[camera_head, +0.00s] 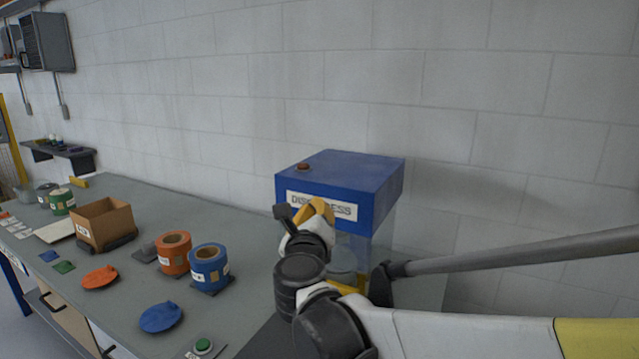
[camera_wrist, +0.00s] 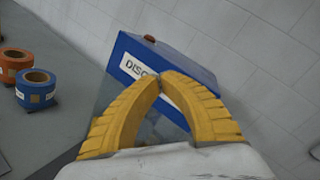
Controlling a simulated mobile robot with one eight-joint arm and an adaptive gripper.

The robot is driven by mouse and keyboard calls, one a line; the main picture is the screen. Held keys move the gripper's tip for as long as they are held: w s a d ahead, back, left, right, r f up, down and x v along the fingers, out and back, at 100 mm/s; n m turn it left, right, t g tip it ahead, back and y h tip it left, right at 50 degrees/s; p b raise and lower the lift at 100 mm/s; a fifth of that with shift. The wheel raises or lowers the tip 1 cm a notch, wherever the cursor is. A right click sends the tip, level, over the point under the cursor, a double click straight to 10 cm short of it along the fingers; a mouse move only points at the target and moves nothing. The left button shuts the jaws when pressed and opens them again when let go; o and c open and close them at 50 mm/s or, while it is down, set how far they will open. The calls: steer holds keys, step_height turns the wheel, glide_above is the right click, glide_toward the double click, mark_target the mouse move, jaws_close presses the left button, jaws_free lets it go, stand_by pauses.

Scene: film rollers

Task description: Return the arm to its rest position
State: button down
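My gripper (camera_wrist: 158,84) has two yellow ribbed fingers. In the wrist view their tips meet, and nothing shows between them. In the head view my gripper (camera_head: 318,210) is in front of the blue-topped disc press (camera_head: 362,178), covering part of its label and its clear lower part. I cannot tell whether the fingers touch the press. The press also shows behind the fingers in the wrist view (camera_wrist: 185,62). My arm reaches in from the lower right of the head view.
An orange roll (camera_head: 173,254) and a blue roll (camera_head: 209,266) stand left of the press on the grey bench (camera_head: 190,218). Orange (camera_head: 100,277) and blue (camera_head: 161,317) discs lie nearer the front. A cardboard box (camera_head: 103,224) stands farther left. A grey block wall (camera_head: 330,60) rises behind.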

steer(key=s+d+r+n+y, duration=0.2)
steer(key=s+r+n+y, duration=0.35)
steer(key=n, duration=0.65)
steer(key=s+d+f+n+g+h, duration=0.2)
steer(key=s+d+f+n+g, duration=0.3)
steer(key=s+d+f+n, duration=0.3)
steer(key=s+d+f+n+g+h, duration=0.2)
steer(key=s+d+f+n+g, duration=0.4)
steer(key=s+f, duration=0.9)
steer(key=d+n, duration=0.2)
steer(key=d, duration=0.2)
steer(key=shift+s+d+f+n, duration=0.3)
steer(key=shift+s+f+n, duration=0.1)
steer(key=shift+a+h, duration=0.15)
steer(key=shift+h, duration=0.1)
